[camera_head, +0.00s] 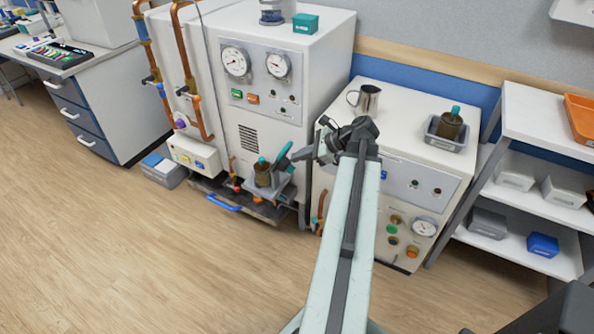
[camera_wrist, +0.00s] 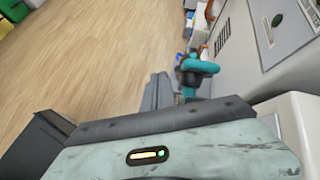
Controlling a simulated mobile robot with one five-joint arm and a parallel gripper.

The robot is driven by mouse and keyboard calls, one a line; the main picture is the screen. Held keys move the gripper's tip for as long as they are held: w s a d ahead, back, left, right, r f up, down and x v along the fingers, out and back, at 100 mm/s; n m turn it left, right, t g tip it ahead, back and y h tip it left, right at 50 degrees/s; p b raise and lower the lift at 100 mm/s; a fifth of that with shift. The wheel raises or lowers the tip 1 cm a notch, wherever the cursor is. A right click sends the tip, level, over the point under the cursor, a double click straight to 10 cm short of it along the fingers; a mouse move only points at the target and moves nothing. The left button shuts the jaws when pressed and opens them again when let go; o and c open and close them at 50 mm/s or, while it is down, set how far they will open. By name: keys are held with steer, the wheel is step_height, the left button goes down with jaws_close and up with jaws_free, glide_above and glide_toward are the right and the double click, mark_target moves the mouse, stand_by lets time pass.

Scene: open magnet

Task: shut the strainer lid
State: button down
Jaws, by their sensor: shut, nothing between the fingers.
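The strainer is most likely the bronze-brown cylinder with a teal top (camera_head: 263,176), low at the front of the white cabinet in the head view. A slanted teal and grey piece (camera_head: 282,154) stands up beside it, perhaps the lid or its handle; I cannot tell its exact angle. In the wrist view a teal looped handle (camera_wrist: 199,68) shows just beyond my fingers. My gripper (camera_head: 300,155) is shut and empty, close to the right of the teal piece. Its grey fingers also show in the wrist view (camera_wrist: 158,90). I cannot tell whether they touch the teal part.
The white gauge cabinet (camera_head: 262,110) stands behind the strainer. A lower white cabinet (camera_head: 410,160) is at right, with a metal jug (camera_head: 367,100) and a grey tray (camera_head: 435,138) holding a similar bronze cylinder. A blue handle (camera_head: 224,204) sits low at left. The wood floor in front is clear.

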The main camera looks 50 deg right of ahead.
steer(key=s+d+m+t+h+b, duration=0.1)
steer(key=s+d+m+t+b, duration=0.15)
steer(key=s+d+m, duration=0.4)
steer(key=w+a+f+n+b, duration=0.1)
steer(key=w+f+b, duration=0.2)
steer(key=w, duration=0.9)
steer(key=shift+a+f+h, duration=0.2)
steer(key=shift+f+h, duration=0.1)
steer(key=shift+f, duration=0.2)
